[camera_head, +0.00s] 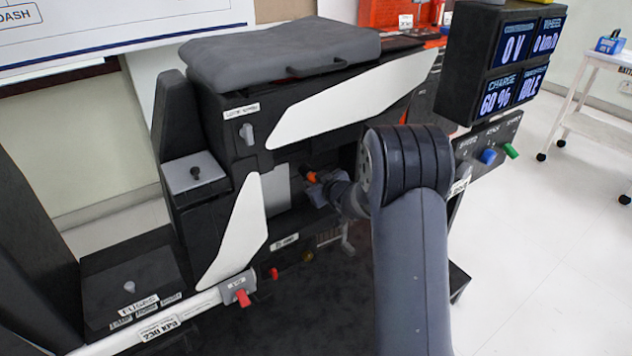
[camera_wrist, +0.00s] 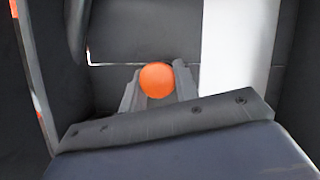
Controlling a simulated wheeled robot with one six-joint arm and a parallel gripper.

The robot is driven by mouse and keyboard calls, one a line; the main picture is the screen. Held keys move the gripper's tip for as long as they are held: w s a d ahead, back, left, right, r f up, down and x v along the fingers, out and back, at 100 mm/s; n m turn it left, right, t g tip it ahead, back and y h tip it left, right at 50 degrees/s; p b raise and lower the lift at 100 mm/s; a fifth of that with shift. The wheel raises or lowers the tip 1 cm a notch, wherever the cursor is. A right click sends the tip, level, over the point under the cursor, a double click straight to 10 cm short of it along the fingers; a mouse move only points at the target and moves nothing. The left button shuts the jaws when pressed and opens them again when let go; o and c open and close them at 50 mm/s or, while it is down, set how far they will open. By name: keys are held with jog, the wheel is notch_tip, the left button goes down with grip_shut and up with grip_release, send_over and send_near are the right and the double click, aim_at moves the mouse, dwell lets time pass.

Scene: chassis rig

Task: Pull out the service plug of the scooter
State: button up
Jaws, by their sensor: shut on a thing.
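The scooter (camera_head: 345,100) is a dark body with white panels and a grey seat, in the head view. The service plug (camera_head: 311,177) is orange and shows in the open bay in the scooter's side. In the wrist view the orange plug (camera_wrist: 157,80) shows as a round end between the jaws. My gripper (camera_head: 318,188) reaches into the bay from the right and is shut on the plug; it also shows in the wrist view (camera_wrist: 157,92). My arm hides the right part of the bay. I cannot tell how deep the plug sits.
A display block (camera_head: 500,65) reads 0 V, 0 km/h, 60 % and IDLE. Below it is a panel with a blue knob (camera_head: 488,157) and a green knob (camera_head: 511,151). A red knob (camera_head: 242,298) sits on the lower rail. Bay walls stand close around my gripper.

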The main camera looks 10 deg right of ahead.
jog(key=shift+s+d+f+b, duration=0.15)
jog(key=shift+s+d, duration=0.15)
jog(key=shift+s, duration=0.45)
jog(key=shift+s+d+b, duration=0.1)
jog(key=shift+s+d, duration=0.25)
jog(key=shift+s, duration=0.35)
jog(key=shift+s+d+f+b, duration=0.15)
jog(key=shift+s+d, duration=0.15)
jog(key=shift+s, duration=0.45)
jog(key=shift+s+d+f, duration=0.1)
jog(key=shift+s+d, duration=0.2)
jog(key=shift+s, duration=0.45)
jog(key=shift+s+d+f, duration=0.1)
jog(key=shift+s+d, duration=0.25)
jog(key=shift+s, duration=0.45)
jog(key=shift+s+d, duration=0.3)
jog(key=shift+s, duration=0.45)
